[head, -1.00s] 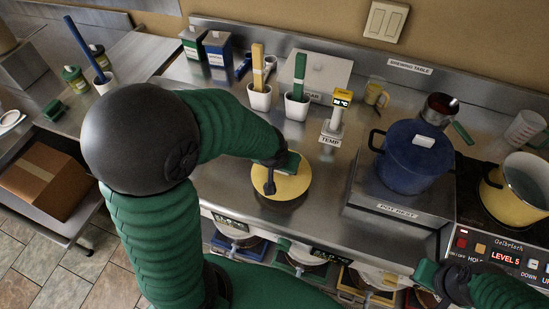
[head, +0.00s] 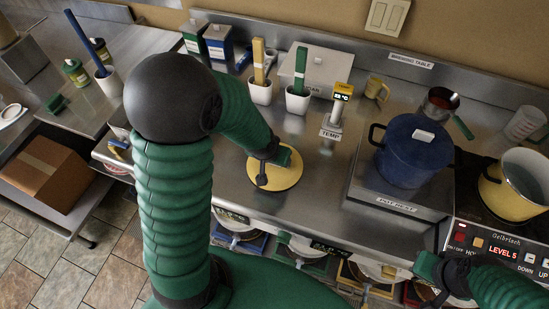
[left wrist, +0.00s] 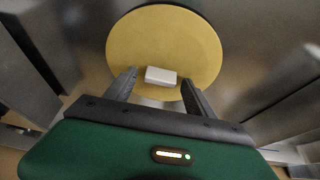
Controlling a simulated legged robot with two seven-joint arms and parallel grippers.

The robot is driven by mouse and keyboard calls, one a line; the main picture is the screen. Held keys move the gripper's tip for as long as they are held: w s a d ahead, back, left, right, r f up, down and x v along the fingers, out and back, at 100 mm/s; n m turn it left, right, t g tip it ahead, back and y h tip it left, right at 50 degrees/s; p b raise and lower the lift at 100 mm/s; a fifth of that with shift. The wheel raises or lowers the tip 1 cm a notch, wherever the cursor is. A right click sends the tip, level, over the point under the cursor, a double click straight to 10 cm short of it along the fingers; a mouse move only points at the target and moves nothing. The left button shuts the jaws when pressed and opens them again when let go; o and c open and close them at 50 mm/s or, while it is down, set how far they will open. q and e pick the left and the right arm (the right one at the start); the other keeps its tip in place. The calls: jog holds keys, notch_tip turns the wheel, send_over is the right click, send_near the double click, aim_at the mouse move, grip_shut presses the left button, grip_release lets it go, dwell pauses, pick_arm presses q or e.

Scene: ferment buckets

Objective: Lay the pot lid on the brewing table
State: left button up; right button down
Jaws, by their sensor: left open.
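The pot lid (head: 289,177) is a yellow disc lying flat on the brewing table (head: 228,177), left of the pot rest. In the left wrist view the lid (left wrist: 165,30) shows a white block knob (left wrist: 161,76). My left gripper (head: 268,176) is over the lid. In the left wrist view its two fingers (left wrist: 157,80) stand apart on either side of the knob, with gaps between them and it. My right gripper (head: 428,273) is at the lower right, by the stove front; its fingers are not clear enough to judge.
A blue pot (head: 405,165) with its own lid stands on the pot rest (head: 360,192). A yellow pot (head: 500,201) is on the stove at right. White cups (head: 261,94) and a TEMP stand (head: 336,112) are behind the lid. Table between lid and pot rest is clear.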

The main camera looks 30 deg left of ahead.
pick_arm(q)
jog(key=a+p+v, duration=0.1)
jog(key=p+v, duration=0.4)
jog(key=v, duration=0.6)
jog(key=s+d+m+g, duration=0.2)
jog(key=s+d, duration=0.3)
jog(key=d, duration=0.3)
jog(key=shift+f+m+h, duration=0.3)
jog(key=shift+f+h, duration=0.1)
jog(key=shift+f, duration=0.1)
